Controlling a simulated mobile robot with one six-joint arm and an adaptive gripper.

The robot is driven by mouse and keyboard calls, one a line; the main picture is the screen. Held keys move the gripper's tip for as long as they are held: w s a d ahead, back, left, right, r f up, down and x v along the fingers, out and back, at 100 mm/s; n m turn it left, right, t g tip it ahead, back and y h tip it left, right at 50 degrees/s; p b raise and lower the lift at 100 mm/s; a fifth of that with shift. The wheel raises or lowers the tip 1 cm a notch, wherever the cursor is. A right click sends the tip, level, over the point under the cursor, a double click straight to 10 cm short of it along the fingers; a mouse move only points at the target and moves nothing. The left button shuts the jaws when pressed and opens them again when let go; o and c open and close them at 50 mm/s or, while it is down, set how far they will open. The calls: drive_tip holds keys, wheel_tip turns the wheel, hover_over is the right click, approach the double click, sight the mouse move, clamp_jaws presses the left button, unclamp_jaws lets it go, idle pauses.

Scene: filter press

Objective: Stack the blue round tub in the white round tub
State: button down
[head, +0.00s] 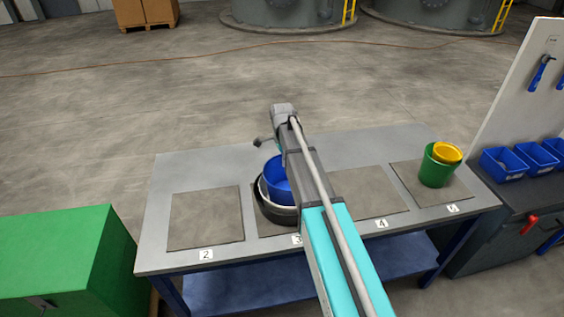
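The blue round tub (272,178) shows at mat 3, left of my arm, which covers its right side. It appears inside the white round tub (263,193), whose rim shows as a thin pale band around its lower left. I cannot tell whether the blue tub rests in it or hangs a little above. A black tub (274,214) surrounds the white one from below. My gripper (264,142) is at the far end of the arm, by the blue tub's top edge. Its fingers are mostly hidden, so its opening and any hold on the rim cannot be seen.
On mat 5 a yellow tub (447,153) sits in a green tub (438,173). Mat 2 (206,216) is empty, and mat 4 (367,193) looks bare where visible. A green cabinet (60,262) stands left; blue bins (503,163) and a tool board stand right.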

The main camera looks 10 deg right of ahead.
drive_tip(key=shift+f+b, duration=0.5)
drive_tip(key=shift+f, duration=0.1)
drive_tip(key=c, duration=0.8)
unclamp_jaws()
drive_tip(key=shift+r, duration=0.15)
wheel_tip(320, 180, up, 13)
drive_tip(key=w+p, duration=0.1)
drive_tip(key=p, duration=1.2)
drive_tip(key=shift+w, duration=0.2)
drive_tip(key=shift+s, duration=0.1)
